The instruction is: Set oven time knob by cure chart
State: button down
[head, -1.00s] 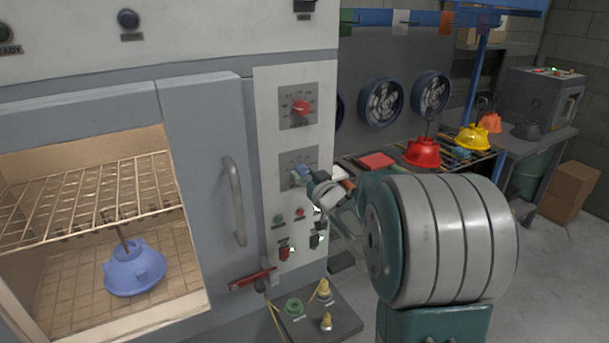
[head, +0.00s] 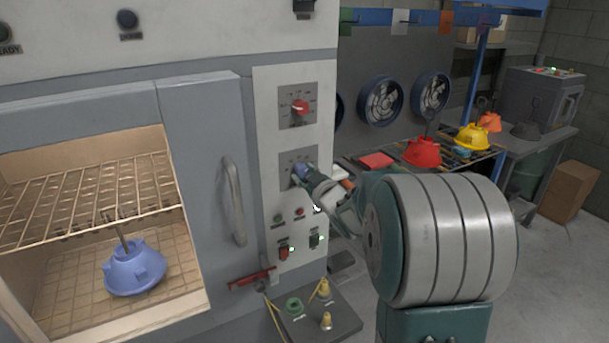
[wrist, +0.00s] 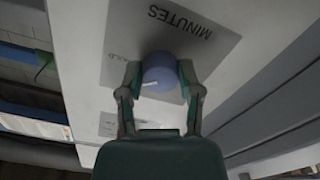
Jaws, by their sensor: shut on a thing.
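The blue time knob (wrist: 160,73) sits on a grey dial plate (wrist: 196,38) marked MINUTES in the wrist view. My gripper (wrist: 158,78) is shut on the knob, one finger on each side. A white pointer line shows on the knob's lower left. In the head view, my gripper (head: 306,176) is at the lower dial plate (head: 287,160) and partly covers it and the knob. The cure chart cannot be made out.
A red knob (head: 300,107) is on the upper dial. Small buttons and switches (head: 285,253) sit below my gripper. The door handle (head: 235,200) is left of the panel. Red (head: 421,152) and yellow (head: 473,138) hoods are on the right, beyond my arm.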

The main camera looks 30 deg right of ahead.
jog(key=shift+n, duration=1.3)
jog(key=shift+c, duration=1.3)
grip_release()
jog(key=s, duration=1.2)
jog(key=shift+d, duration=0.15)
jog(key=shift+w, duration=0.1)
